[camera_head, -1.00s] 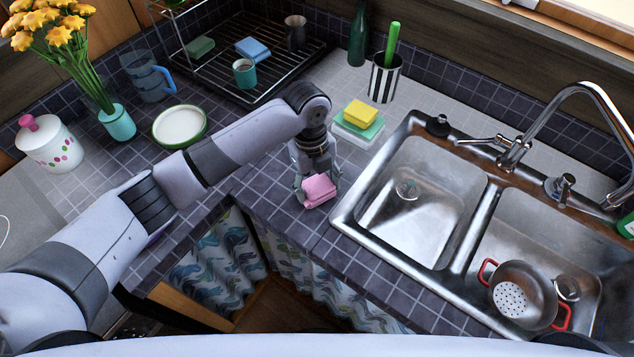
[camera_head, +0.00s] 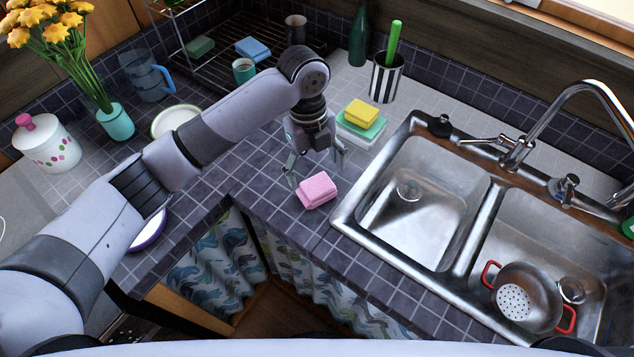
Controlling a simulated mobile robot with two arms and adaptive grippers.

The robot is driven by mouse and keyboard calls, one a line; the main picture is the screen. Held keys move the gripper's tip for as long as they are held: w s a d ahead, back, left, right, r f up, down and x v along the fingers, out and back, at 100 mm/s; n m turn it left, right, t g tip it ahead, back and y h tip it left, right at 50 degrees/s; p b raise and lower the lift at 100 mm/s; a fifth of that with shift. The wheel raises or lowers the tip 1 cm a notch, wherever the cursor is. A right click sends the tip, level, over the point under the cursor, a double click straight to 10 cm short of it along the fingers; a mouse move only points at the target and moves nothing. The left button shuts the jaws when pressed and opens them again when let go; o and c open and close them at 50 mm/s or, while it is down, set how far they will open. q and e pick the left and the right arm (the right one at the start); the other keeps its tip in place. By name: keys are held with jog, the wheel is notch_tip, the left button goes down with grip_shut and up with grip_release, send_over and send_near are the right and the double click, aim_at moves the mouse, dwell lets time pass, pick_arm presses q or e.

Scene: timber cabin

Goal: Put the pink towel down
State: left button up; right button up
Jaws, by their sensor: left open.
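The pink towel (camera_head: 317,190) is a small folded block. It lies on the dark tiled counter (camera_head: 262,172), left of the sink and near the counter's front edge. My left gripper (camera_head: 315,170) is open and empty, with its fingers spread above and behind the towel, apart from it. My right gripper is not in view.
The metal double sink (camera_head: 352,212) is close on the right, with a red-handled colander (camera_head: 527,296) in its right basin. Yellow and green sponges (camera_head: 361,116) are stacked behind the gripper. A striped cup (camera_head: 385,78) and a dish rack (camera_head: 225,80) stand farther back.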

aim_at(313, 180)
pick_arm(q)
notch_tip(313, 180, up, 6)
jog(key=b, duration=0.1)
jog(key=shift+w+a+r, duration=0.25)
jog(key=shift+w, duration=0.15)
jog(key=shift+f, duration=0.1)
